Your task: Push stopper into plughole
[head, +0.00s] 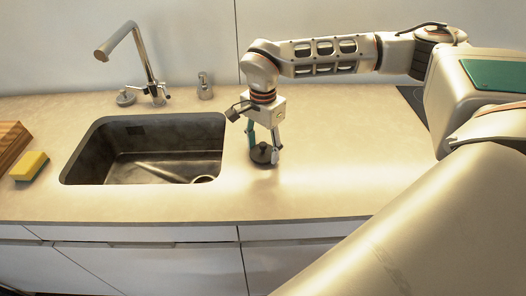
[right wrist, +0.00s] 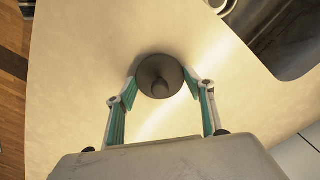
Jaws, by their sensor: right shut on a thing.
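The dark round stopper (head: 261,154) with a small knob is at the worktop right of the sink. My right gripper (head: 264,146) points down over it and is shut on it. In the right wrist view the stopper (right wrist: 152,68) sits between the two fingertips (right wrist: 160,82). I cannot tell whether it rests on the worktop or hangs just above it. The sink (head: 150,148) is a dark metal basin to the left of the gripper. The plughole (head: 203,179) shows as a round ring at the basin's near right corner, partly cut by the rim. My left gripper is out of view.
A tall tap (head: 148,65) stands behind the sink, with a small metal cylinder (head: 205,86) to its right. A yellow and green sponge (head: 30,166) and a wooden board (head: 10,145) lie at left. The worktop (head: 320,180) right of the stopper is clear.

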